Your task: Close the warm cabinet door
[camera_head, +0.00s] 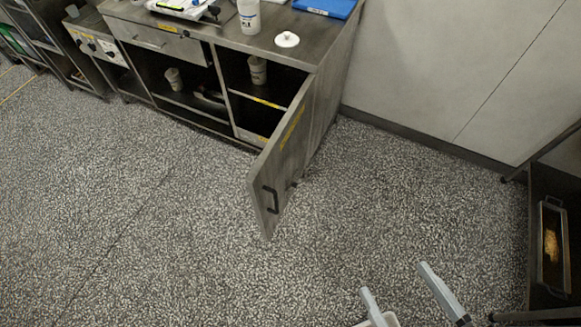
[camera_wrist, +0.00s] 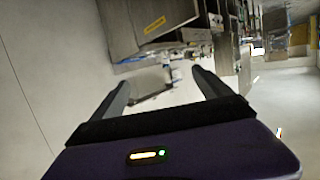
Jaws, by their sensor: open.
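The cabinet door (camera_head: 281,165) is a grey metal panel with a dark bar handle (camera_head: 270,199) and a yellow label. It stands wide open, swung out from the right end of the steel cabinet (camera_head: 222,40). Inside the open compartment a pale tub (camera_head: 257,71) stands on a shelf. My gripper (camera_head: 398,279) is open and empty at the bottom of the head view, to the right of the door and well apart from it. In the wrist view its two fingers (camera_wrist: 160,85) are spread. A metal panel with a yellow label shows beyond them; I cannot tell if it is the door.
The speckled floor (camera_head: 150,230) is clear around the door. A bare wall (camera_head: 440,60) runs behind on the right. A dark rack with a metal tray (camera_head: 553,285) stands at the right edge. A white lid (camera_head: 287,39) and a white bottle (camera_head: 249,16) are on the cabinet top.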

